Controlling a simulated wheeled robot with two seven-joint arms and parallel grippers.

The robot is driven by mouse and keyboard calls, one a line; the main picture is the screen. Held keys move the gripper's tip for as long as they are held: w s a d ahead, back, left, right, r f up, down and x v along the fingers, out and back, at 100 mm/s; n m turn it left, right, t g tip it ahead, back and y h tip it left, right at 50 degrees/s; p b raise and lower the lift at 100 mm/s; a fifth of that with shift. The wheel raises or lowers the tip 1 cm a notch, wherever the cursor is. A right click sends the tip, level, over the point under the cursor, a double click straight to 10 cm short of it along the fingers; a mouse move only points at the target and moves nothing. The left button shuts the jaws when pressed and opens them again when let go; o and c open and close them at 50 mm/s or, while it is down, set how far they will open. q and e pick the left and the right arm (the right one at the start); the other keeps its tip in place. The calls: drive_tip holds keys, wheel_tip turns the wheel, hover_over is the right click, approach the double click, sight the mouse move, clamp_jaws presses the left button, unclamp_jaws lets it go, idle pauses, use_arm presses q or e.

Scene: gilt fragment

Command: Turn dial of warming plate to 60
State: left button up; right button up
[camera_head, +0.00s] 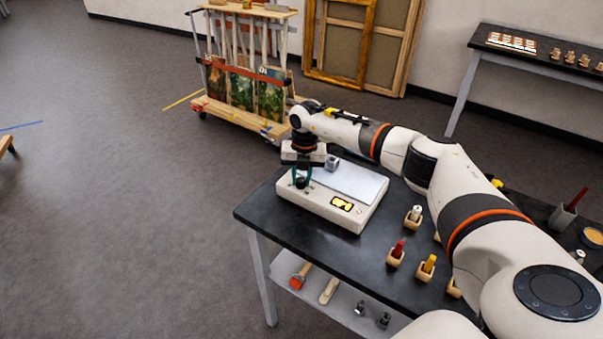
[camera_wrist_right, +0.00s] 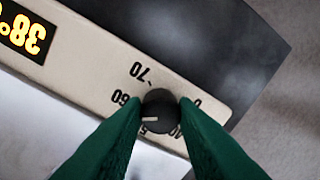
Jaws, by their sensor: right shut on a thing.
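The warming plate (camera_head: 350,218) is a pale box with a lit yellow display (camera_head: 342,204), standing at the near-left end of the dark table. My right gripper (camera_head: 301,182) points down over its left front corner. In the right wrist view, its green fingertips (camera_wrist_right: 160,108) are shut on the black dial (camera_wrist_right: 159,104), one on each side. The dial's white mark points left, between the 60 (camera_wrist_right: 122,100) and a partly hidden number that looks like 50. The display in that view (camera_wrist_right: 22,32) appears upside down and seems to read about 38. My left gripper is not in view.
A small grey block (camera_head: 332,163) sits on the plate's pale top. Wooden holders with red (camera_head: 397,250) and yellow (camera_head: 429,265) items stand to the right on the table (camera_head: 290,235). A lower shelf holds tools. A painting cart (camera_head: 240,110) stands behind.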

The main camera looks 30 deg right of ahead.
sight(304, 180)
drive_tip(key=shift+r+m, duration=0.15)
drive_tip(key=shift+m, duration=0.45)
drive_tip(key=o, duration=1)
wheel_tip(304, 180, up, 12)
drive_tip(key=b, duration=0.2)
drive_tip(key=shift+s+d+b, duration=0.25)
drive_tip(key=shift+b, duration=0.05)
